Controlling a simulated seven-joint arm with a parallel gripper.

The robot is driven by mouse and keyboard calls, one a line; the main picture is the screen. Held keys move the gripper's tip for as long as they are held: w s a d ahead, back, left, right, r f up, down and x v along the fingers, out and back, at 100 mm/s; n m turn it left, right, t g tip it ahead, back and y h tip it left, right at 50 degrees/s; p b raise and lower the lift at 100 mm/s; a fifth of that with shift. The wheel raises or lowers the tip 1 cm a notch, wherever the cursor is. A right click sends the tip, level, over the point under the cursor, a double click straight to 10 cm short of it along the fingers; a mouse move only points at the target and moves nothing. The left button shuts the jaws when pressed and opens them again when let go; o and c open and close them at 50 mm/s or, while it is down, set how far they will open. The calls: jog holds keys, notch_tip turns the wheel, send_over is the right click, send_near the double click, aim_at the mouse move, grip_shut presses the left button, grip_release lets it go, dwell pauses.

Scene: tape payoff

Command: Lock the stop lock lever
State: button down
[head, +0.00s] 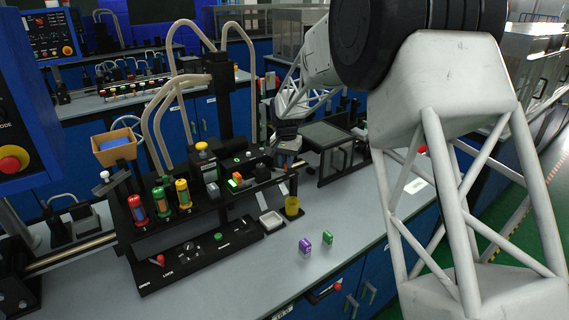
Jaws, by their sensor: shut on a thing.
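A small lever with a red knob (160,260) sits on the black front panel (185,258) at the lower left. White labels reading OPEN and LOCK are beside it, and the knob is nearer the LOCK label. I cannot tell its exact setting. My gripper (286,158) is at the right end of the black machine, well to the right of and behind this lever. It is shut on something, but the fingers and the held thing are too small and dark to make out.
Red, green and yellow cylinders (161,200) stand above the panel. Purple (305,246) and green (327,238) blocks lie on the grey bench. The front bench is mostly clear.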

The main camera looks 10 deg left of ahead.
jog(key=shift+w+n, duration=0.55)
jog(key=shift+n, duration=0.75)
jog(key=shift+r, duration=0.1)
jog(key=c, duration=1)
grip_release()
jog(key=shift+c, duration=0.2)
notch_tip(320, 180, up, 8)
